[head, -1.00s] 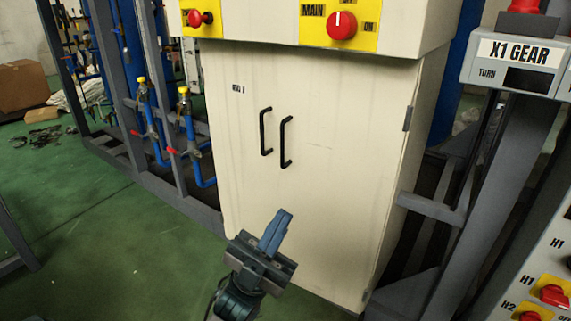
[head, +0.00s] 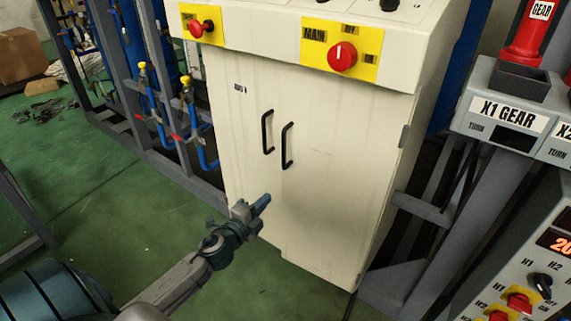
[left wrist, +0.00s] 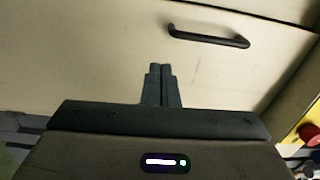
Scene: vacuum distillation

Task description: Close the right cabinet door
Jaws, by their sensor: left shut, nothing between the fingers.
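The cream cabinet has a left door (head: 242,150) and a right door (head: 335,180), each with a black upright handle near the middle seam. The right door's handle (head: 287,146) is clear of my gripper. The right door looks nearly flush, with a small step at its lower left corner; I cannot tell if it is fully shut. My left gripper (head: 263,203) is shut and empty, below the handles and in front of the lower doors near the seam. In the left wrist view its closed fingers (left wrist: 161,82) point at a cream panel with one black handle (left wrist: 208,38). Contact is unclear.
A control panel with a red MAIN knob (head: 342,57) overhangs the doors. A grey X1 GEAR box (head: 505,110) and a switch panel (head: 525,270) stand at the right. Blue pipes and a grey frame (head: 165,130) stand at the left. Green floor (head: 120,225) is open in front.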

